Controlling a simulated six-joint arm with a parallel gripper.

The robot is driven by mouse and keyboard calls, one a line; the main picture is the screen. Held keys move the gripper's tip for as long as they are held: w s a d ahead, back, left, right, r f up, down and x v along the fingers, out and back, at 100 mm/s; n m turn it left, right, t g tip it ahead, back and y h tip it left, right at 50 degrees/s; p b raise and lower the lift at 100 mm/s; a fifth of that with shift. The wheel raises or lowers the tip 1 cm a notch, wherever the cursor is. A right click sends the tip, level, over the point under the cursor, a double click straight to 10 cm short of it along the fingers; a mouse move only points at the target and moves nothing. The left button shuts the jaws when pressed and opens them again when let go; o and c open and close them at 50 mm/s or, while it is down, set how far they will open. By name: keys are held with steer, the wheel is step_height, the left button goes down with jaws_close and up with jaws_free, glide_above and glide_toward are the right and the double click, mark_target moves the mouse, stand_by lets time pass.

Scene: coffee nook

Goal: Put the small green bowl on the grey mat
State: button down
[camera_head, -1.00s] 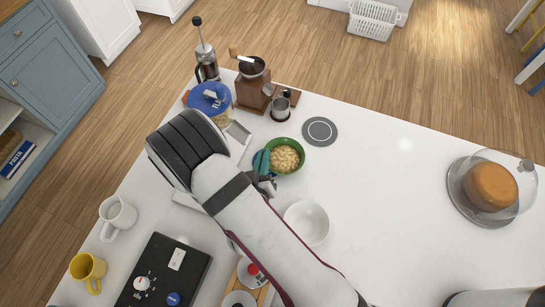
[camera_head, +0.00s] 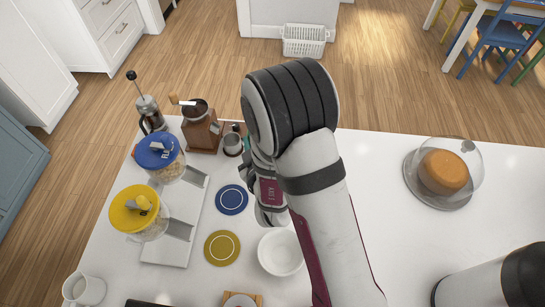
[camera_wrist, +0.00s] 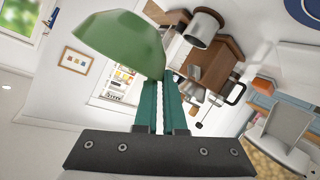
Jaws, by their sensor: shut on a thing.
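My gripper (camera_wrist: 158,100) is shut on the wall of the small green bowl (camera_wrist: 122,42), as the wrist view shows. The bowl's outer side faces that camera, so its contents are hidden there. In the head view my arm covers the bowl and most of the gripper. The grey mat is not visible now and seems hidden behind my arm. I cannot tell how high the bowl is or where it is relative to that mat.
A blue mat (camera_head: 232,212) and a yellow mat (camera_head: 222,261) lie bare. A white bowl (camera_head: 280,267) stands near my arm. Lidded jars (camera_head: 148,228), a grinder (camera_head: 201,135) and a French press (camera_head: 151,118) stand at left. A domed cake (camera_head: 443,172) stands at right.

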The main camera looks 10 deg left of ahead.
steer(key=shift+w+d+f, duration=0.75)
steer(key=shift+d+f, duration=0.1)
steer(key=shift+f, duration=0.2)
step_height(320, 180, down, 6)
steer(key=shift+f, duration=0.1)
steer(key=shift+f, duration=0.1)
steer(key=c, duration=1)
jaws_free()
